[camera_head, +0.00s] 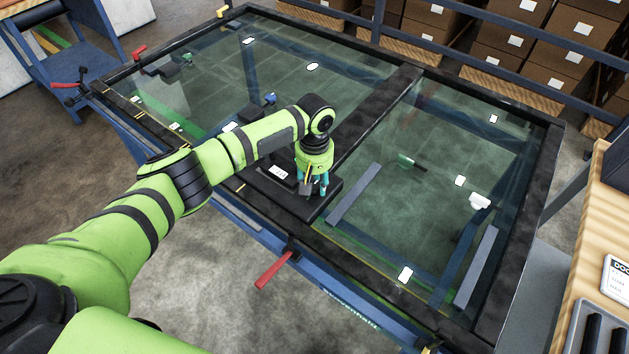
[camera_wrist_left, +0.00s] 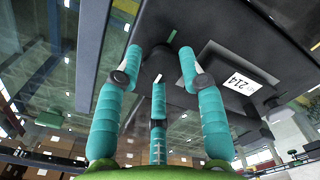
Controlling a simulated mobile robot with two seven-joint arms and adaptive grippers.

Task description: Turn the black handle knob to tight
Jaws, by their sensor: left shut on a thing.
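My left gripper (camera_head: 315,187) has teal fingers and points down at a black block (camera_head: 320,207) on the front frame of the glass-topped trolley. In the left wrist view the gripper (camera_wrist_left: 160,72) has its fingertips around a small dark knob (camera_wrist_left: 163,62) on the black block's face. It is shut on this knob, the black handle knob. The fingers and the arm hide the knob in the head view, and its turn angle cannot be told. My right gripper is in neither view.
A white label (camera_head: 278,172) marks the block beside the gripper. A red lever (camera_head: 273,270) sticks out from the trolley's front edge. Large glass panes (camera_head: 440,200) lie on both sides of a black crossbar (camera_head: 380,115). Cartons (camera_head: 560,50) stand behind a blue rail. A wooden table (camera_head: 600,230) is at right.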

